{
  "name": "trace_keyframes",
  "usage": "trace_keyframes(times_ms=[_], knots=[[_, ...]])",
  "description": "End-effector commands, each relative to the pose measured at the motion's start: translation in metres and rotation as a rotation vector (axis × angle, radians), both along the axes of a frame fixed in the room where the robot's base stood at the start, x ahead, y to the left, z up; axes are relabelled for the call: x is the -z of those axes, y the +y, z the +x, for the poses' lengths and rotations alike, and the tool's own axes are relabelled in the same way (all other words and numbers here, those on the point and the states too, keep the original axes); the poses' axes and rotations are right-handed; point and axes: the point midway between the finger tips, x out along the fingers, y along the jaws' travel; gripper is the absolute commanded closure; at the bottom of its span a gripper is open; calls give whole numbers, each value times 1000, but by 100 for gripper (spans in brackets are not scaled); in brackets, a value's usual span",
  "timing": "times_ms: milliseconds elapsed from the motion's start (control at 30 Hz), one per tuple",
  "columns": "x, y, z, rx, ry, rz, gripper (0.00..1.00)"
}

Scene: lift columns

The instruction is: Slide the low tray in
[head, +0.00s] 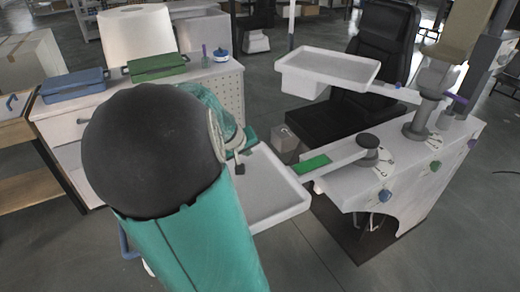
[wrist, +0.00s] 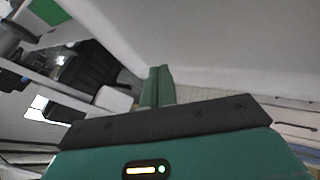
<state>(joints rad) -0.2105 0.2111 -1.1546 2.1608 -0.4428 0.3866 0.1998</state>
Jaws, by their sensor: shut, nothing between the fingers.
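The low tray (head: 262,208) is a white, shallow, rimmed tray on a swing arm (head: 335,159) with a green patch, joined to a grey pivot on the white cabinet. It sticks out left of the cabinet, and my arm hides its left part. My gripper (head: 244,140) is at the tray's far left edge, mostly hidden behind my wrist. In the wrist view my green fingers (wrist: 157,87) are together and empty, beside a large pale surface (wrist: 225,45) that looks like the tray. I cannot tell whether they touch it.
A higher white tray (head: 326,66) hangs from a second column (head: 424,110). A black chair (head: 385,45) stands behind it. The white cabinet (head: 400,165) with coloured knobs is at right. A bench at left holds a blue box (head: 74,86) and a green box (head: 157,67).

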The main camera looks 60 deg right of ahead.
Motion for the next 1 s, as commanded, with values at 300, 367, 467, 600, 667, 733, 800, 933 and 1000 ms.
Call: trace_keyframes(times_ms=[300, 367, 467, 600, 667, 733, 800, 933, 1000], knots=[[22, -17, -1, 4, 2, 0, 100], [21, -23, -4, 6, -2, -1, 100], [21, -31, -10, 5, -1, -1, 100], [21, -41, -16, 3, -1, 0, 100], [21, -44, -19, 3, -1, 0, 100], [21, -47, -20, 2, -1, -1, 100], [21, -48, -21, 2, -1, 0, 100], [21, -49, -21, 0, -1, -1, 100], [21, -49, -21, 0, -1, -1, 100]])
